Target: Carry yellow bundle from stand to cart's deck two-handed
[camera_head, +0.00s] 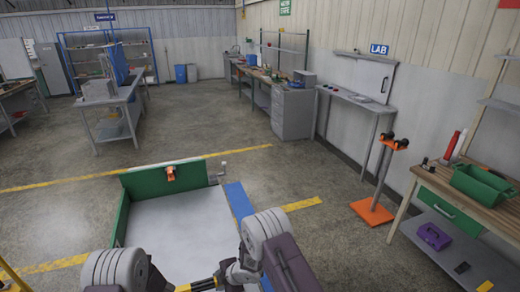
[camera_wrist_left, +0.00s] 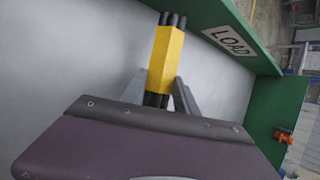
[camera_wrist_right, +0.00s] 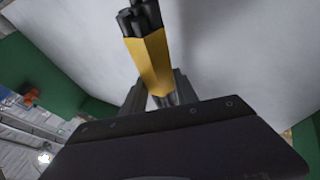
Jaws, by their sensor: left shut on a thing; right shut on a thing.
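The yellow bundle, dark rods in a yellow sleeve, shows in part at the bottom edge of the head view (camera_head: 204,285). In the left wrist view its yellow sleeve (camera_wrist_left: 167,60) lies between the fingers of my left gripper (camera_wrist_left: 160,92), which is shut on it. In the right wrist view the sleeve (camera_wrist_right: 150,60) and dark rod ends sit in my right gripper (camera_wrist_right: 158,95), also shut. The cart's grey deck (camera_head: 180,225) lies beneath the bundle; I cannot tell whether they touch. The orange-based stand (camera_head: 372,210) at right holds no bundle.
The cart has green walls (camera_head: 160,183), one with a LOAD label (camera_wrist_left: 229,40), and an orange fitting (camera_head: 171,173). A wooden workbench (camera_head: 450,188) with a green tray (camera_head: 484,184) stands at right. Open floor lies beyond the cart.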

